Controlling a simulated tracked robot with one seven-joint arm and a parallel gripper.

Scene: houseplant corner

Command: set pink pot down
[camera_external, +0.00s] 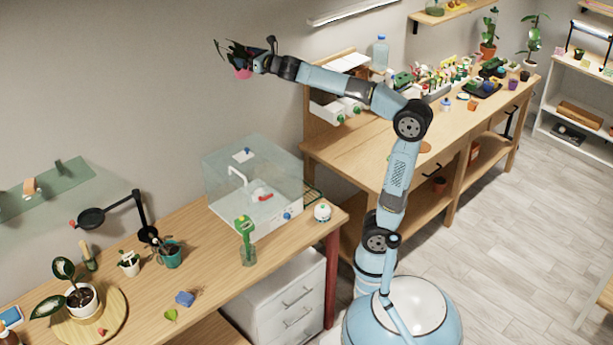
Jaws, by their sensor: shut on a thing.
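The pink pot (243,73) shows at the upper left of the external view, with a dark green and reddish leafy plant (236,51) in it. My gripper (259,63) is at the end of my outstretched arm and is shut on the pot. The pot hangs in the air in front of the grey wall, well above the left wooden table (228,288). The fingers are small and partly hidden by the plant, so their exact hold on the pot is unclear.
A clear glass case (255,190) stands at the table's back right, a black lamp (140,215) left of it. The table's front middle has free room.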

